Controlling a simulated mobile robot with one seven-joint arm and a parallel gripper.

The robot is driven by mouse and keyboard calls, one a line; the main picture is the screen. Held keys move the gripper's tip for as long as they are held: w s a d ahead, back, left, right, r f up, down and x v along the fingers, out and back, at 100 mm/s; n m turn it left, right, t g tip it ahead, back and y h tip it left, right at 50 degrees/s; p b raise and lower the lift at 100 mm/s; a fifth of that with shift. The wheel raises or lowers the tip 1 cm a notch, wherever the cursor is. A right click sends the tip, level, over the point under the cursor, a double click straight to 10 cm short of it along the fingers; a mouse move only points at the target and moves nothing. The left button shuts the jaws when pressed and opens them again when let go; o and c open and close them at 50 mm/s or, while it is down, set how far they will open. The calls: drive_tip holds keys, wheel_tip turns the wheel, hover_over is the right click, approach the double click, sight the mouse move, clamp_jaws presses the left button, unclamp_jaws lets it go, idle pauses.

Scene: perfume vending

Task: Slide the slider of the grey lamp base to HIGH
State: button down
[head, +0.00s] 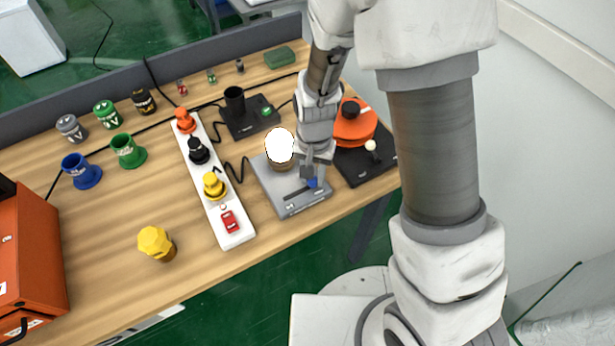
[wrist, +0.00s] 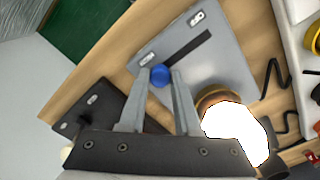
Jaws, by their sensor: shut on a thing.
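The grey lamp base (head: 270,184) sits near the table's front edge, with a glowing white bulb (head: 280,146) at its back. The round blue slider knob (wrist: 160,76) is at one end of the slot, the right end in the head view (head: 312,183). My gripper (wrist: 162,72) reaches down over the base, its two fingers closed on either side of the knob.
A black base with an orange lamp (head: 354,123) stands close to the right of my gripper. A black base with a black cup (head: 235,105) is behind. A white power strip (head: 228,215) with coloured plugs lies to the left.

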sight(315, 178)
drive_tip(key=shift+w+d, duration=0.15)
drive_tip(key=shift+d, duration=0.05)
drive_tip(key=c, duration=0.6)
unclamp_jaws()
drive_tip(key=shift+d, duration=0.1)
drive_tip(key=shift+r, duration=0.2)
wheel_tip(315, 178, up, 17)
drive_tip(key=p, duration=0.1)
drive_tip(key=shift+r, duration=0.1)
drive_tip(key=s+d+r+n+t, duration=0.2)
drive_tip(key=s+d+r+t, duration=0.3)
drive_tip(key=s+d+r, duration=0.7)
drive_tip(key=shift+d+r+n+t, duration=0.3)
drive_tip(key=shift+d+r, duration=0.15)
drive_tip(key=shift+d, duration=0.5)
